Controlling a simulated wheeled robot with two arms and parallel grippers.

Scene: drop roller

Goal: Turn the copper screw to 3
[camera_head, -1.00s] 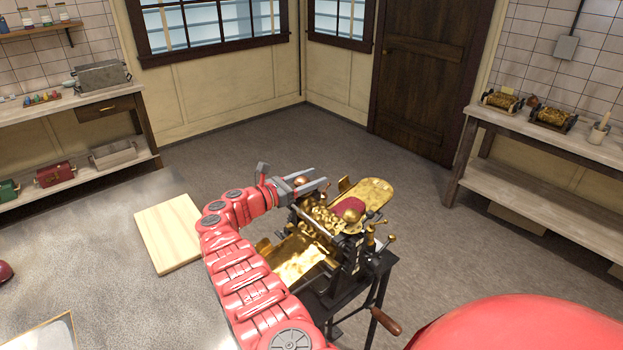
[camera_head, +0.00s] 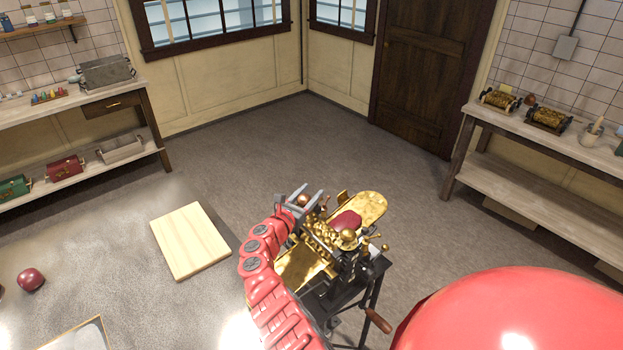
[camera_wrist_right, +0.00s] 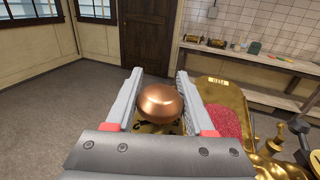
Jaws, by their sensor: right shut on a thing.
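The copper screw (camera_wrist_right: 160,103) has a round, shiny copper knob. In the right wrist view it sits between the two grey fingers of my right gripper (camera_wrist_right: 160,76), which is shut on it. Dark marks show on a gold plate (camera_wrist_right: 158,128) below the knob, partly hidden and too small to read. In the head view my right gripper (camera_head: 307,193) is at the back left of the brass roller machine (camera_head: 372,208), and the knob (camera_head: 302,200) shows small beside the fingers. My left gripper is not in view.
The machine stands on a dark metal stand, with a wooden-handled crank (camera_head: 378,320) low at its front. A second brass knob (camera_head: 348,236) and a red mass (camera_head: 346,220) are on its top. A wooden board (camera_head: 190,242) lies on the grey table at left. Open floor lies behind.

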